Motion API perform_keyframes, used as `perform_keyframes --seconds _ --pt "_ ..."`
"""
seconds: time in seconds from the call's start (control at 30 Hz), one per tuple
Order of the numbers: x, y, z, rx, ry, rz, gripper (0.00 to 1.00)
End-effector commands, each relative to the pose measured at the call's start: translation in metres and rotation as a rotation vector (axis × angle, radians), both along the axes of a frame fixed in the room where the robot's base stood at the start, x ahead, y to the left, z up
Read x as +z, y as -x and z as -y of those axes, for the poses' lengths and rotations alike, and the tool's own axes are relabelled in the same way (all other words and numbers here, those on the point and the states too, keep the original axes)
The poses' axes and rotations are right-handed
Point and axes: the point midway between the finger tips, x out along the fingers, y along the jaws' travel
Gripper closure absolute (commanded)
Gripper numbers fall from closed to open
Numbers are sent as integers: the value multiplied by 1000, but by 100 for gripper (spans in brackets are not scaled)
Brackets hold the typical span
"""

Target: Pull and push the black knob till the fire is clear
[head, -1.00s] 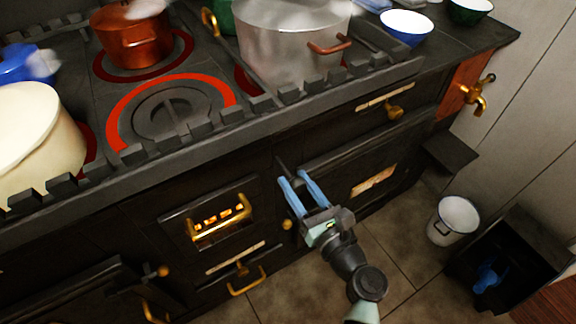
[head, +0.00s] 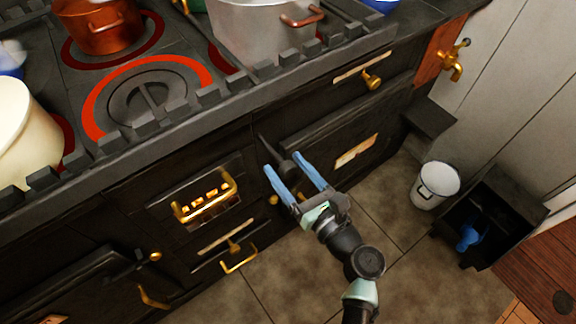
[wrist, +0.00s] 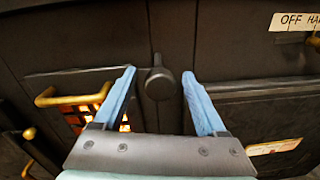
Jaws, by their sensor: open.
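The black knob (wrist: 159,84) sticks out from the dark stove front, on a short rod, in the wrist view. In the head view the knob (head: 287,167) shows between the blue fingers. My gripper (head: 289,168) is open, with one finger on each side of the knob. In the wrist view my gripper (wrist: 157,75) shows a gap between each finger and the knob; it is not shut on it. The fire glows orange behind the brass-barred grate (head: 205,199), left of my gripper. The grate also shows at left in the wrist view (wrist: 75,100).
A steel pot (head: 255,35), a copper pot (head: 98,25) and a cream pot (head: 25,135) stand on the stove top. Brass handles (head: 239,262) and a brass tap (head: 453,62) jut out. A white bucket (head: 435,186) stands on the floor at right.

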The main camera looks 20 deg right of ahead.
Motion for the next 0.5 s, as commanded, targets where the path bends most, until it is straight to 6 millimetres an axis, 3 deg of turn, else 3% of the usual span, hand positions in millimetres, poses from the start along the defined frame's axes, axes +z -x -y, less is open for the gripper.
perform_keyframes --seconds 0.17,0.5 --pt "0 25 9 -5 -1 -3 26" --pt "0 95 31 -5 1 -3 26"
